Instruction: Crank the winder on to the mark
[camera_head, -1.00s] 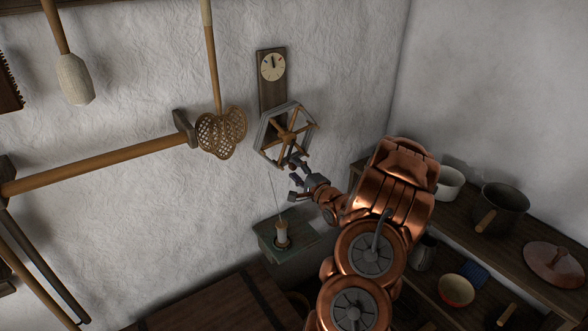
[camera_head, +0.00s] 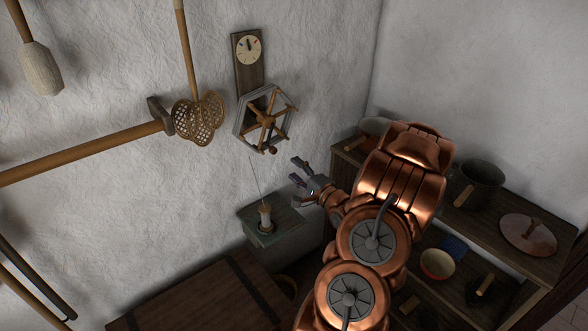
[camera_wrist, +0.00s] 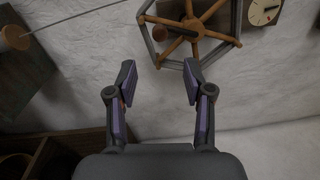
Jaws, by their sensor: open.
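The winder (camera_head: 265,119), a six-sided wooden frame with spokes, is mounted on the wall below a dial (camera_head: 248,48) on a dark board. The dial's hand points near the top. The winder's round knob (camera_head: 273,150) is at its lower edge. The wrist view shows the winder (camera_wrist: 196,28), its knob (camera_wrist: 160,32) and the dial (camera_wrist: 264,11) at the top. My gripper (camera_head: 297,170) is open and empty, below and right of the knob, apart from it. A spool (camera_head: 265,215) stands on a green box (camera_head: 285,226) below, with a thread rising from it.
A wooden shelf (camera_head: 480,222) with a pot (camera_head: 476,182), a lid (camera_head: 528,235) and a bowl (camera_head: 437,264) stands right of my arm. A dark chest (camera_head: 190,300) lies below. Long-handled tools, including a woven beater (camera_head: 200,122), hang left of the winder.

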